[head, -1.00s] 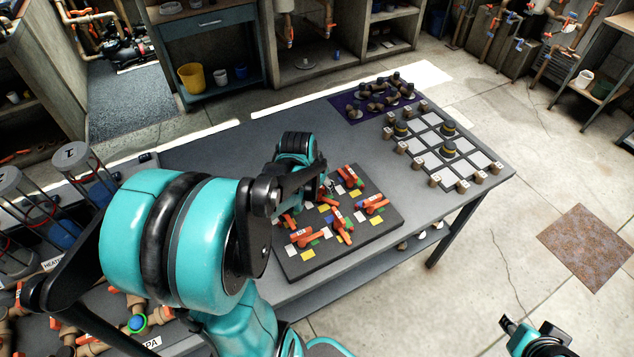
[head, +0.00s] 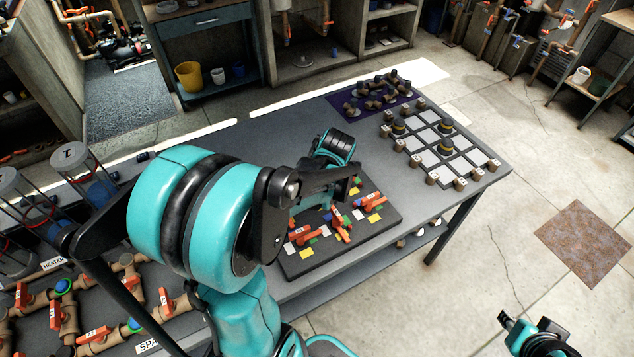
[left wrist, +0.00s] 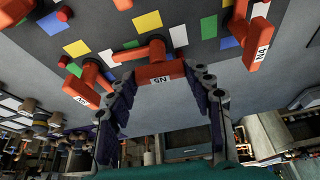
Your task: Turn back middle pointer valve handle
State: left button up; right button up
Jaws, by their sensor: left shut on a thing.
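The dark valve board (head: 300,268) lies on the table with orange pointer handles and coloured squares. In the left wrist view an orange handle (left wrist: 155,70) with an upside-down label, apparently N5, is between the fingers of my left gripper (left wrist: 162,78), which is shut on it. A handle marked N4 (left wrist: 259,45) is to its right and another labelled handle (left wrist: 86,88) is to its left. In the head view my left arm covers the back of the board and hides the held handle. My right gripper (head: 508,333) is over the floor at bottom right; its opening is unclear.
A grid board (head: 440,150) with small labelled blocks and a purple mat (head: 350,108) with dark fittings occupy the table's far right. Orange-handled pipes (head: 95,310) and clear cylinders (head: 85,170) stand at left. The grey table (head: 270,150) is clear behind my arm.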

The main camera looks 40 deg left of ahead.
pick_arm(q)
jog(key=shift+n+g, duration=0.3)
jog(key=shift+n, duration=0.3)
jog(key=o, duration=1.1)
jog(key=shift+o, duration=0.2)
jog(key=v, duration=1.2)
jog(key=shift+d+f, duration=0.1)
